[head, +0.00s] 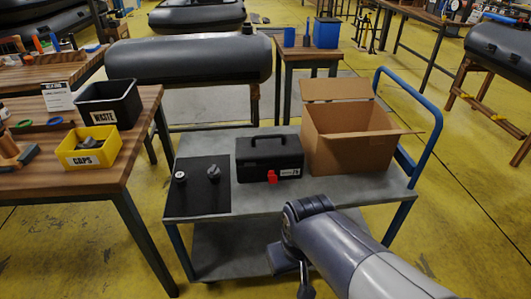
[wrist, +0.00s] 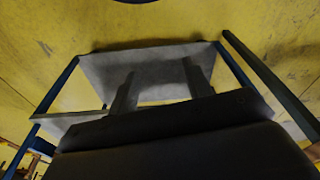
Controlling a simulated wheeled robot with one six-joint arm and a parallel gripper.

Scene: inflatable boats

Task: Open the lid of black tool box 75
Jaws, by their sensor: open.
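The black tool box (head: 262,162) stands upright on the top of the grey cart (head: 195,208). Its lid looks shut, with a black handle (head: 268,142) raised on top. A red latch (head: 272,178) is on its front, beside a white label (head: 290,171) too small to read surely. My gripper is low in front of the cart's near edge in the head view, apart from the box, its jaws largely hidden. In the wrist view my gripper (wrist: 160,86) shows two spread fingers with nothing between them; the tool box is not recognisable there.
An open cardboard box (head: 345,150) stands close right of the tool box. A black mat (head: 203,190) with two small parts lies left of it. A wooden table (head: 100,185) with a yellow caps bin (head: 90,150) and black waste bin (head: 112,105) stands left. The blue cart handle (head: 438,110) rises right.

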